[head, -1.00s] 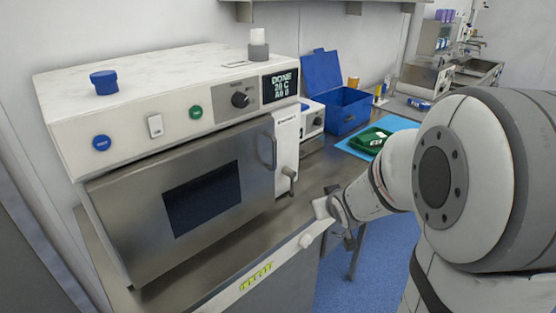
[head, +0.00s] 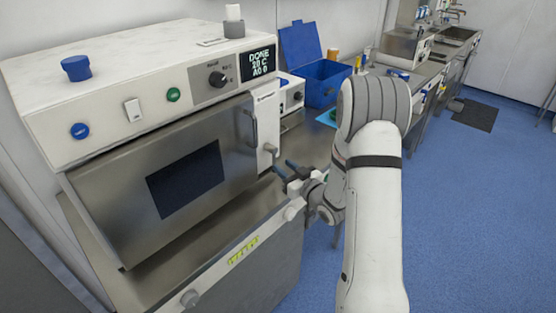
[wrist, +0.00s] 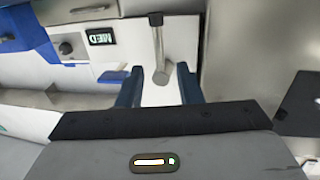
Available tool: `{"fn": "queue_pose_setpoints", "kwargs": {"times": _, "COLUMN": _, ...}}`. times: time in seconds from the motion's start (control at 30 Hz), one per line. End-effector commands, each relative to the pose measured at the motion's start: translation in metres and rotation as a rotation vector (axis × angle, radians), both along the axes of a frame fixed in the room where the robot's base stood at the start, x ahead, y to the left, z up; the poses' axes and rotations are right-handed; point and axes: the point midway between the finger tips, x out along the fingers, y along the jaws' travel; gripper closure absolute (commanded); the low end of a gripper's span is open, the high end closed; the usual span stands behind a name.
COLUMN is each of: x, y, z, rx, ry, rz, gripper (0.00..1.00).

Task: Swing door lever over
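The steel sterilizer door (head: 110,205) is closed, with a dark window. The grey door lever (head: 269,149) sits on the white panel right of the door. In the wrist view the lever (wrist: 158,48) is a grey bar with a black tip at the picture's top and a round hub at its lower end. My gripper (head: 284,168) is just in front of and below the lever's hub. In the wrist view my gripper (wrist: 158,84) is open and empty, its two blue fingers on either side of the hub. I cannot tell whether they touch it.
The display (head: 258,64) reads DONE. A curved door handle (head: 250,126) is left of the lever. A blue open box (head: 325,82) stands behind on the counter. Open floor is at right.

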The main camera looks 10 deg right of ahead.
Motion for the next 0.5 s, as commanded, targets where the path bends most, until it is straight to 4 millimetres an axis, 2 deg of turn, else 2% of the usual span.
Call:
{"fn": "queue_pose_setpoints", "kwargs": {"times": 0.2, "x": 0.028, "y": 0.013, "z": 0.001, "rx": 0.0, "ry": 0.001, "rz": -0.001, "gripper": 0.67}}
{"fn": "queue_pose_setpoints", "kwargs": {"times": 0.5, "x": 0.036, "y": 0.016, "z": 0.0, "rx": 0.0, "ry": 0.001, "rz": -0.002, "gripper": 0.67}}
